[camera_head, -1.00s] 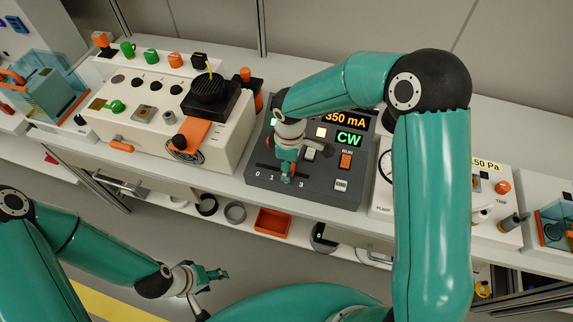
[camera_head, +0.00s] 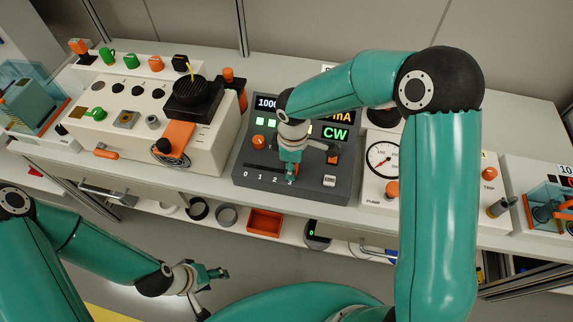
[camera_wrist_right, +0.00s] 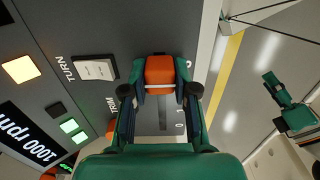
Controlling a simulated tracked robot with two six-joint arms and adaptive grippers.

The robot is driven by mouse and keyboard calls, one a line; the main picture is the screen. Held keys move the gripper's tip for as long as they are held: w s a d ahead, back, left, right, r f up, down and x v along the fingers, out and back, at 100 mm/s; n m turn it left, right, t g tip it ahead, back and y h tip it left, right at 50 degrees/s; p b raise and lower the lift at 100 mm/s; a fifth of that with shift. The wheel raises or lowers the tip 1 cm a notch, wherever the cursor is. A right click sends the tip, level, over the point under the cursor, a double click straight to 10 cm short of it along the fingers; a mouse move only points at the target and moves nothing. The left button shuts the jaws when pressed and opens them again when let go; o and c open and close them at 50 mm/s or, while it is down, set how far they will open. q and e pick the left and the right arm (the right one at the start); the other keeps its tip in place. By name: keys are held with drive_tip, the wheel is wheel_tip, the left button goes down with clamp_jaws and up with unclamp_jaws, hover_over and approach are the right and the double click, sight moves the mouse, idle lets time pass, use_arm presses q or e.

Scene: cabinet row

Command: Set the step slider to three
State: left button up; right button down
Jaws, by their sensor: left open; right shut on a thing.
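The step slider sits in a slot on the dark control panel (camera_head: 310,190), above a printed scale from 0 to 3. My right gripper (camera_head: 289,172) is at the slot's right end, by the 3, and hides the slider knob in the head view. In the right wrist view the orange slider knob (camera_wrist_right: 160,72) sits between my right fingers (camera_wrist_right: 160,92), which are shut on it. It is at the end away from the 0, beside a partly hidden digit. My left gripper (camera_head: 218,273) is open and empty, low in front of the bench.
Left of the panel stands a cream unit (camera_head: 205,150) with a black round top and an orange lever. To the right is a gauge unit (camera_head: 378,185) with an orange knob. Below, a shelf holds an orange bin (camera_head: 264,222) and rings.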

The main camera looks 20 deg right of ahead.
drive_tip(key=shift+w+d+r, duration=0.1)
drive_tip(key=shift+d, duration=0.15)
drive_tip(key=c, duration=0.9)
unclamp_jaws()
drive_tip(key=shift+d, duration=0.1)
wheel_tip(320, 180, up, 12)
drive_tip(key=shift+f, duration=0.1)
